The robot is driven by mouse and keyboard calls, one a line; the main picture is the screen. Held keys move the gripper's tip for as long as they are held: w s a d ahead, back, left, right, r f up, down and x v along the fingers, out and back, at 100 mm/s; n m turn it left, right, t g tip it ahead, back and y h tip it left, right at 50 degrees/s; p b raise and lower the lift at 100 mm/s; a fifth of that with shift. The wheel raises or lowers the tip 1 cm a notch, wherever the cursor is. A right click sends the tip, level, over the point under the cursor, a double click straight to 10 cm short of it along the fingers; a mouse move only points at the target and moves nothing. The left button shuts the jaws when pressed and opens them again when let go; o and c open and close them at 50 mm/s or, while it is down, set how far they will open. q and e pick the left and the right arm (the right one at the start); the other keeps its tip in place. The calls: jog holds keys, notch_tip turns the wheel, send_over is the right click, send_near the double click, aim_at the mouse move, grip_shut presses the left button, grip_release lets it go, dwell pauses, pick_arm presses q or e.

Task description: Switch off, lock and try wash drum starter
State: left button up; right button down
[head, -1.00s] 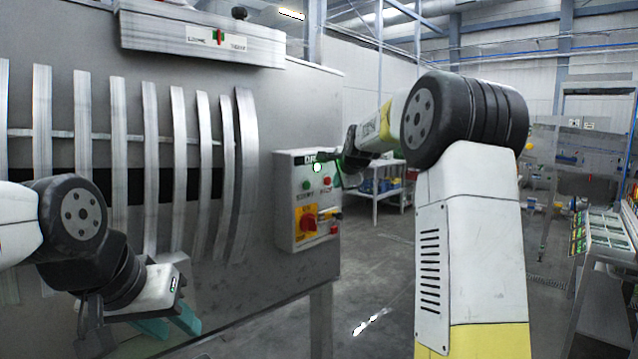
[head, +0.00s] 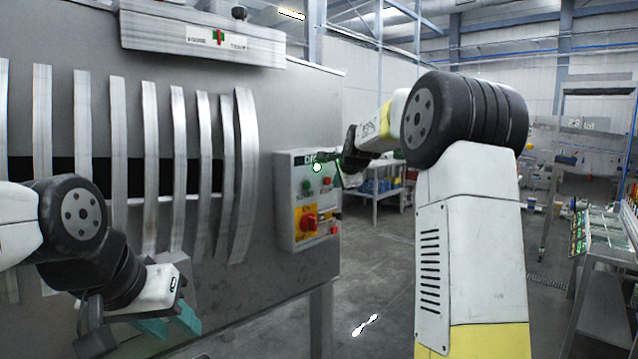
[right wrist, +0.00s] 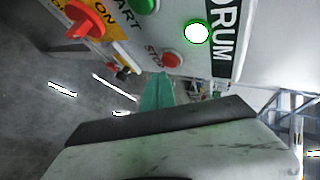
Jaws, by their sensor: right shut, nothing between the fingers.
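The wash drum starter box (head: 287,225) is grey and fixed to the drum housing. It carries a lit green lamp (right wrist: 196,32), a green START button (head: 306,184), a red STOP button (right wrist: 172,60) and a red rotary switch (head: 308,222) on a yellow ON/OFF plate. My right gripper (right wrist: 157,90) is shut and empty, its teal fingertips close to the STOP button; I cannot tell whether they touch. My left gripper (head: 170,323) hangs at lower left in front of the housing, away from the box; its teal fingers show but the gap between them is unclear.
The slatted steel drum housing (head: 270,110) fills the left. A table with blue items (head: 375,190) stands behind my right arm. A workbench (head: 600,245) stands at far right. The floor (head: 375,290) below the box is clear.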

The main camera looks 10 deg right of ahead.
jog(key=shift+w, duration=0.1)
dwell(0.3)
jog(key=shift+w+a, duration=0.2)
jog(key=shift+a, duration=0.05)
jog(key=shift+w+a, duration=0.3)
jog(key=shift+w, duration=0.1)
dwell(0.9)
jog(key=shift+s+d, duration=0.5)
jog(key=shift+s, duration=0.2)
jog(key=s+d, duration=0.1)
jog(key=s, duration=0.1)
jog(key=s+d, duration=0.2)
dwell(0.5)
dwell(0.4)
